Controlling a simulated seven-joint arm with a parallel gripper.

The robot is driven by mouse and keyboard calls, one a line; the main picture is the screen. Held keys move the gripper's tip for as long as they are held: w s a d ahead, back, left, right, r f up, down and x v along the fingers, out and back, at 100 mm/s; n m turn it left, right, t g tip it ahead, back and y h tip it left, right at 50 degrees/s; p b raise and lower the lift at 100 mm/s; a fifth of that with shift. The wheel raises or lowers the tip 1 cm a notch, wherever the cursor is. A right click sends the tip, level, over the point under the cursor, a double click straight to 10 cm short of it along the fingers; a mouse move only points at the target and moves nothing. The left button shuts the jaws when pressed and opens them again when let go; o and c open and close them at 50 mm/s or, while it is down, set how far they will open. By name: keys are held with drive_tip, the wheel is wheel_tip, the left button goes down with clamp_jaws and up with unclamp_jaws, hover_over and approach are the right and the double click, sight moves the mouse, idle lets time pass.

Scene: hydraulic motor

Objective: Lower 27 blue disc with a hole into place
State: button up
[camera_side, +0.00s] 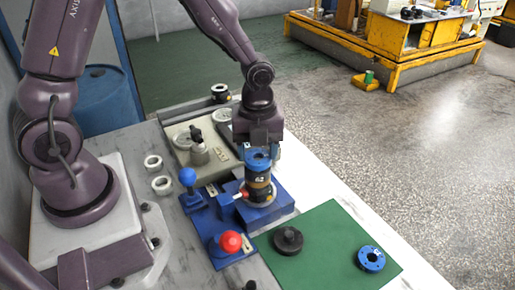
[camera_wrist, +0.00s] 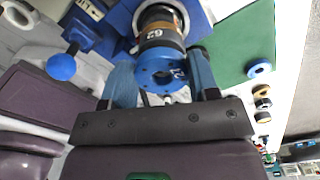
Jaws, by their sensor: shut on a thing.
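A blue disc with a hole (camera_wrist: 150,66) sits between the two blue fingers of my gripper (camera_wrist: 163,76) in the wrist view. A white mark shows on its face, but I cannot read it clearly. In the side view the disc (camera_side: 257,161) is level under my gripper (camera_side: 259,149), directly over an upright stack of dark and tan rings (camera_side: 260,180) marked 62. The stack also shows in the wrist view (camera_wrist: 161,32). The disc is at the stack's top; I cannot tell whether they touch. The stack stands on a blue fixture (camera_side: 275,209). My gripper is shut on the disc.
A red knob (camera_side: 231,241) and a blue knob (camera_side: 187,177) rise beside the stack. A green mat (camera_side: 330,235) holds a black part (camera_side: 288,240) and another blue disc (camera_side: 371,259). White rings (camera_side: 162,185) and a beige plate (camera_side: 185,150) lie behind.

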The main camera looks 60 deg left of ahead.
drive_tip(key=shift+f, duration=0.5)
idle(0.4)
drive_tip(key=o, duration=1.4)
drive_tip(key=shift+r, duration=0.1)
drive_tip(key=shift+r, duration=2.35)
